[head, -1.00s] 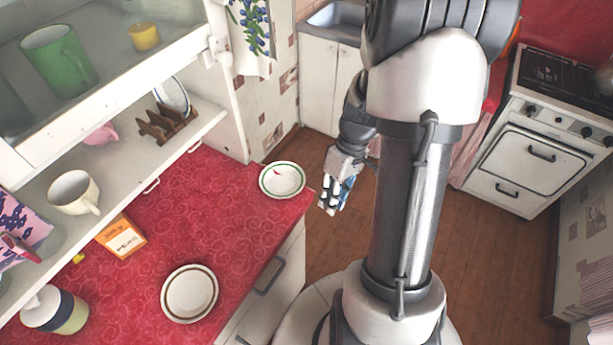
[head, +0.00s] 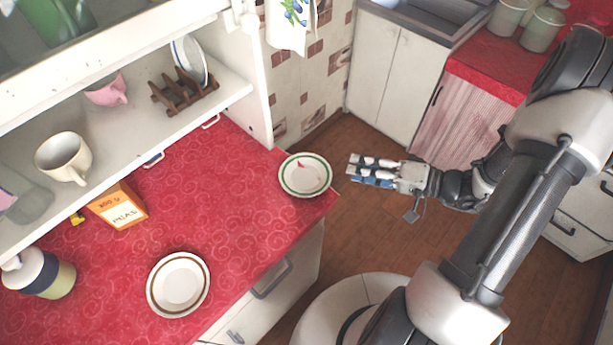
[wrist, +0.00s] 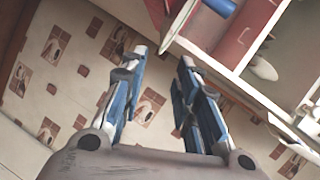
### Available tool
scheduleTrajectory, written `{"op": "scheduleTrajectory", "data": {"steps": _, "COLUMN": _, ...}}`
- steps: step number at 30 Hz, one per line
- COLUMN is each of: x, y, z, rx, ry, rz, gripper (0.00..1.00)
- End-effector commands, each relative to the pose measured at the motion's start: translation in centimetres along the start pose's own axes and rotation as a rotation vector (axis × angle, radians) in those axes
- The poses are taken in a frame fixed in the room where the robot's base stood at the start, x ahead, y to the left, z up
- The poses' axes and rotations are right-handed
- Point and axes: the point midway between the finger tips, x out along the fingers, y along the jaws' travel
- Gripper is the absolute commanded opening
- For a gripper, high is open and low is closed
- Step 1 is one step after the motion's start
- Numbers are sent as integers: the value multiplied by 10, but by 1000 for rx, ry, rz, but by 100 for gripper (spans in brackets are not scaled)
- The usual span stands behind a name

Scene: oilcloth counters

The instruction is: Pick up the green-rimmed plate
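The green-rimmed plate (head: 306,180) lies on the red counter (head: 235,180) close to its right corner. It is white with a thin green ring and a small red mark inside. My gripper (head: 350,170) is to the right of the plate, beyond the counter's edge, with its fingers pointing left toward it. A small gap shows between fingertips and rim. In the wrist view my gripper (wrist: 163,56) is open and empty. A thin pale edge at the top there may be the plate; I cannot tell.
A brown-rimmed plate (head: 179,285) lies nearer on the counter. An orange box (head: 119,206) and a jar (head: 40,276) stand left. The shelf (head: 130,112) holds a cream mug (head: 63,158) and a wooden rack (head: 185,92). Open floor (head: 370,235) lies right of the counter.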

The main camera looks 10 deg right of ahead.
Motion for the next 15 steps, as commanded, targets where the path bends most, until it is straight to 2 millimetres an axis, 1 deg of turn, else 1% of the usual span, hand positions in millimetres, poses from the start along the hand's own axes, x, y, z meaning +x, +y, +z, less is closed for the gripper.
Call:
{"op": "scheduleTrajectory", "data": {"steps": 1, "x": 11, "y": 1, "z": 2, "rx": -1, "ry": -5, "rz": -1, "gripper": 29}}
{"op": "scheduleTrajectory", "data": {"steps": 3, "x": 21, "y": 1, "z": 1, "rx": -1, "ry": -4, "rz": -1, "gripper": 29}}
{"op": "scheduleTrajectory", "data": {"steps": 11, "x": 39, "y": 1, "z": 0, "rx": -1, "ry": -3, "rz": -1, "gripper": 29}}
{"op": "scheduleTrajectory", "data": {"steps": 15, "x": 61, "y": 4, "z": 0, "rx": -1, "ry": -6, "rz": -1, "gripper": 29}}
